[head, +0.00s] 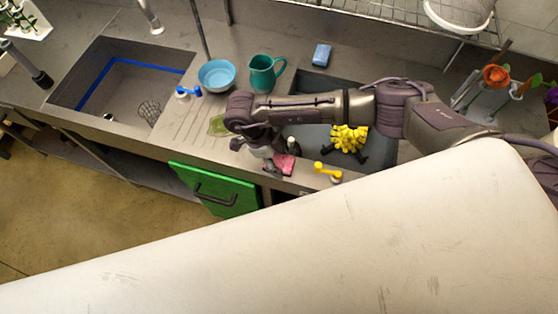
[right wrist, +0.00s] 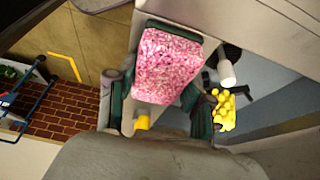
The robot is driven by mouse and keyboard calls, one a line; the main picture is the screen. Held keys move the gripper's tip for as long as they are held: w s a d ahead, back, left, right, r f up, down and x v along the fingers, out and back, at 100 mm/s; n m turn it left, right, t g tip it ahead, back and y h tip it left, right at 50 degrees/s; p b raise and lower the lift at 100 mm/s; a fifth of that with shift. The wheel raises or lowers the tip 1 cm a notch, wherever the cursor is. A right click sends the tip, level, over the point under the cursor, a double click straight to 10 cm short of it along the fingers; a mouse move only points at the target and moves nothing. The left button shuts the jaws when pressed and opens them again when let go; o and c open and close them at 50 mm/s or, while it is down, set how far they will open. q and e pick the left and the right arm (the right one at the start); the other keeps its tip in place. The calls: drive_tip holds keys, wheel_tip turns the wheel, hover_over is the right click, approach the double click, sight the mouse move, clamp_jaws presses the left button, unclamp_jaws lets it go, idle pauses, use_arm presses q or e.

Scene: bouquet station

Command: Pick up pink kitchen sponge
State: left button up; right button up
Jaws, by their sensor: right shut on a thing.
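The pink kitchen sponge (head: 286,163) is at the front edge of the counter, by the right-hand sink, partly covered by my right gripper (head: 278,164) in the head view. In the right wrist view the speckled pink sponge (right wrist: 168,65) fills the space between the dark green fingers of my right gripper (right wrist: 160,100). The gripper is shut on it. Whether the sponge still touches the counter I cannot tell. My left gripper is in neither view.
A yellow bunch (head: 348,138) lies in the right-hand sink. A yellow handle (head: 328,171) stands on the front rim nearby. A blue bowl (head: 216,76), teal pitcher (head: 265,74) and blue sponge (head: 321,54) stand behind my arm. A green cabinet door (head: 215,190) hangs below the counter.

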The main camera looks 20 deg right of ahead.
sight(286, 163)
drive_tip(key=shift+w+r+b, duration=0.1)
drive_tip(key=shift+r+b, duration=0.35)
drive_tip(key=shift+r, duration=0.15)
drive_tip(key=r, duration=0.1)
drive_tip(key=r+b, duration=0.1)
drive_tip(key=r, duration=0.1)
drive_tip(key=shift+s+d, duration=0.1)
drive_tip(key=shift+s, duration=0.1)
drive_tip(key=s+d+r+b, duration=0.1)
drive_tip(key=s+d+r, duration=0.1)
drive_tip(key=s, duration=0.3)
drive_tip(key=s+d+r+b, duration=0.2)
drive_tip(key=s+d+r, duration=0.1)
drive_tip(key=s+r, duration=0.1)
drive_tip(key=shift+s+r, duration=0.4)
drive_tip(key=shift+s, duration=0.25)
drive_tip(key=o, duration=0.3)
drive_tip(key=c, duration=0.4)
